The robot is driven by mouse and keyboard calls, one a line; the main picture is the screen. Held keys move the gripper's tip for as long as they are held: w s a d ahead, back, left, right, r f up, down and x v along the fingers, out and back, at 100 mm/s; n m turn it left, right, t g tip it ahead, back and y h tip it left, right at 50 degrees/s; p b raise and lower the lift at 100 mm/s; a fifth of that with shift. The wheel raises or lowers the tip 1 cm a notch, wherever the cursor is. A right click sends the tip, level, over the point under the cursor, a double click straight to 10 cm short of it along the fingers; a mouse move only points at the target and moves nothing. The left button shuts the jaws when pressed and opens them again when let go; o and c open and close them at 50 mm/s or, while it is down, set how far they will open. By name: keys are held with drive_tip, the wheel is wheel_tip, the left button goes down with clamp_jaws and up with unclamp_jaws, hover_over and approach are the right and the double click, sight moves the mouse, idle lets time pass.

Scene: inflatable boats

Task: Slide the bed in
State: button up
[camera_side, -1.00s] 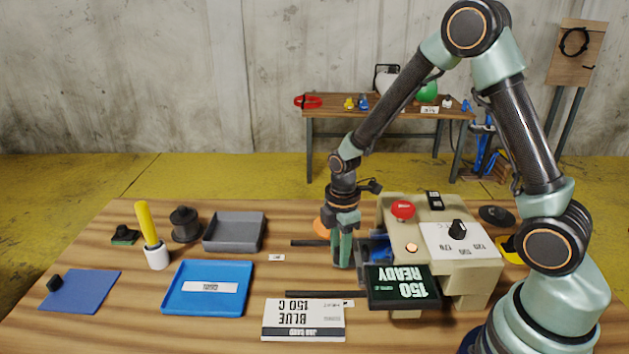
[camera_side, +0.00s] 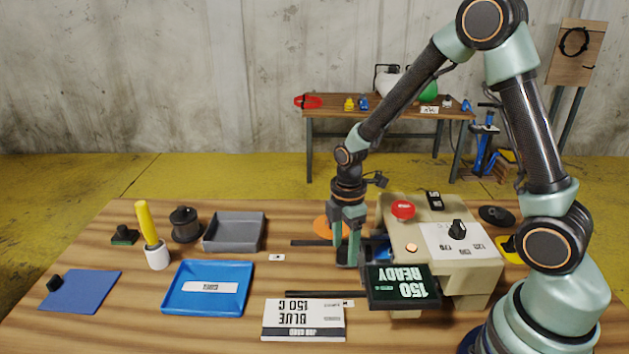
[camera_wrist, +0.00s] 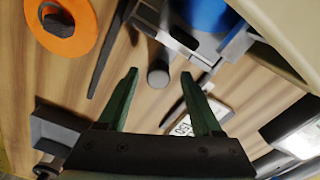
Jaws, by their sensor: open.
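The beige press (camera_side: 385,215) stands right of the table's middle, its display (camera_side: 402,287) reading 150 READY. The grey bed (camera_wrist: 237,40) carries a blue piece (camera_wrist: 205,12) at the press's left side. The blue piece (camera_side: 378,248) shows partly in the side view, with its right part hidden by the press. A round grey post (camera_wrist: 158,75), seemingly the bed's handle, stands out from the bed. My gripper (camera_wrist: 159,77) is open and points down at the press's left. In the wrist view the post lies between its two fingertips; contact cannot be told.
Dark rails lie left of the press, one behind (camera_side: 310,242) and one in front (camera_side: 300,293). An orange disc (camera_side: 322,228) lies behind my gripper. A job card (camera_side: 303,320) lies in front. A blue tray (camera_side: 172,300) and grey tray (camera_side: 215,247) stand left.

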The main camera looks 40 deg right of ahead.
wheel_tip(320, 180, up, 11)
drive_tip(key=shift+f, duration=0.2)
idle(0.3)
drive_tip(key=s+a+r+m+t, duration=0.1)
drive_tip(key=s+r+m+t, duration=0.4)
drive_tip(key=m, duration=0.9)
drive_tip(key=s+r, duration=0.3)
drive_tip(key=r, duration=0.2)
drive_tip(key=shift+s+r+t, duration=0.15)
drive_tip(key=shift+r+t, duration=0.05)
drive_tip(key=shift+t, duration=0.1)
